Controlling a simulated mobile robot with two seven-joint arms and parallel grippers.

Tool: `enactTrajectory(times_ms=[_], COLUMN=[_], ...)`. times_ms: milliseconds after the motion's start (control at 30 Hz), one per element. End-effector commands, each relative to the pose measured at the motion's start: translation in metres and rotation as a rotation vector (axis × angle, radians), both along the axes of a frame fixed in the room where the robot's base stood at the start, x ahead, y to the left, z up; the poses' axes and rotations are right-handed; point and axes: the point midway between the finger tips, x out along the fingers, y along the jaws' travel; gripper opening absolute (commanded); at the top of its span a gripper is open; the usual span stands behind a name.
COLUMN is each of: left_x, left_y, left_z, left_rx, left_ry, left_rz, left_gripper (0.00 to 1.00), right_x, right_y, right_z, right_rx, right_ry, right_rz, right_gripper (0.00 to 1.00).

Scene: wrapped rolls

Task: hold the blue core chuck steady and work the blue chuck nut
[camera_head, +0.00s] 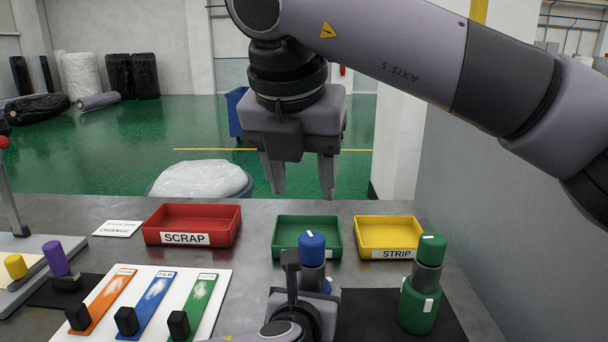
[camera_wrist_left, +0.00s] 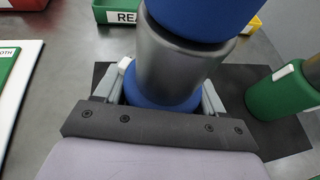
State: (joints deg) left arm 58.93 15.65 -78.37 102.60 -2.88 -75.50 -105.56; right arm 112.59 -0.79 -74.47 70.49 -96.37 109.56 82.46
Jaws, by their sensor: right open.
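The blue core chuck stands upright on the dark mat, with its blue base (camera_head: 327,286) partly hidden behind my left wrist. A grey metal body rises from the base, and the blue chuck nut (camera_head: 312,246) sits on top. In the left wrist view the blue base (camera_wrist_left: 160,92) is between the fingers of my left gripper (camera_wrist_left: 163,98), which look closed against its sides; the nut (camera_wrist_left: 205,14) is cut off by the top edge. My right gripper (camera_head: 302,190) is open and empty, fingers pointing down, high above and beyond the nut.
A green chuck (camera_head: 418,305) with a green nut stands to the right on the dark mat (camera_head: 375,318). Red (camera_head: 192,239), green (camera_head: 285,232) and yellow (camera_head: 389,251) bins stand behind. A white board (camera_head: 148,290) with coloured strips lies left. A wall bounds the right.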

Motion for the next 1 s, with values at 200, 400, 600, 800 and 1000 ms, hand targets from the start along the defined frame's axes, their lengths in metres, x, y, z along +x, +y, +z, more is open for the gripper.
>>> enactTrajectory(times_ms=[200,400,600,800,1000], left_x=[0.0,-0.001,-0.014,-0.044,-0.076], left_y=[0.0,0.0,0.002,0.008,0.014], left_z=[0.002,0.001,0.006,0.019,0.033], left_rx=[-0.002,-0.001,-0.001,-0.002,-0.002], left_ry=[-0.003,-0.001,-0.002,-0.003,-0.004], left_rz=[-0.001,-0.001,-0.002,-0.005,-0.004], left_gripper=[0.99,0.99,0.99,0.99,0.99], right_x=[0.0,0.0,0.0,0.0,0.0], right_y=[0.0,0.0,0.0,0.0,0.0], right_z=[0.0,0.0,0.0,0.0,0.0], right_rx=[0.0,0.0,0.0,0.0,0.0], right_ry=[0.0,0.0,0.0,0.0,0.0], right_rz=[0.0,-0.001,-0.001,-0.001,0.0], right_gripper=[0.52,0.52,0.52,0.52,0.52])
